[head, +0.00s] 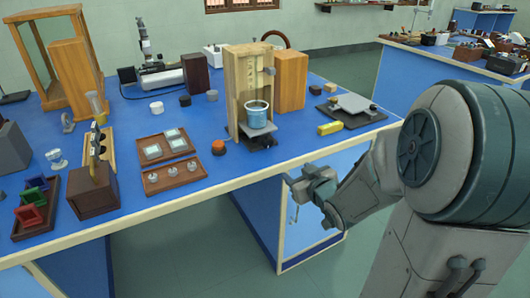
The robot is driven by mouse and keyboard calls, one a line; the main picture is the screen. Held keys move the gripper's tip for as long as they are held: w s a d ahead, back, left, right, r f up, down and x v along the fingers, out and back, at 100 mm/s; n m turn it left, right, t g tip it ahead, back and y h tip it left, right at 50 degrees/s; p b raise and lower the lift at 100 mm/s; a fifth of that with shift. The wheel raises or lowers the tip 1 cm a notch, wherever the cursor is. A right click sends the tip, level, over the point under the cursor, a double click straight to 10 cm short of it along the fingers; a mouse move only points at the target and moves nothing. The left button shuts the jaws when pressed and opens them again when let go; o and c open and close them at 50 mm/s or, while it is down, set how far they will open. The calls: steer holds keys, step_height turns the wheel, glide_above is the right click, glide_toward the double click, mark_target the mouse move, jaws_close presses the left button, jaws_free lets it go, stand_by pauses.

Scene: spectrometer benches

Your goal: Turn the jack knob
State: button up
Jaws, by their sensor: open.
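A small grey platform (258,129) on a dark base stands on the blue bench, at the foot of an upright wooden stand (238,85). It looks like the jack. The jack's knob is too small to make out with certainty among the dark parts under the platform. My gripper (292,196) is open and empty. In the picture it is below and right of the jack, over the bench's front panel, and it touches nothing that I can see.
An orange-brown knob-like piece (218,147) sits left of the jack. A yellow block (330,128) and a dark plate with a grey platform (352,104) lie to its right. Two wooden trays (166,148) (172,176) are further left. Bench front edge (240,182) is mostly clear.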

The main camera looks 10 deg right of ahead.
steer(key=t+y+b, duration=0.2)
steer(key=t+y+p, duration=0.1)
steer(key=p, duration=0.4)
glide_toward(269, 144)
steer(key=x, duration=0.8)
steer(key=shift+r, duration=0.1)
steer(key=shift+n, duration=0.3)
steer(key=c, duration=1)
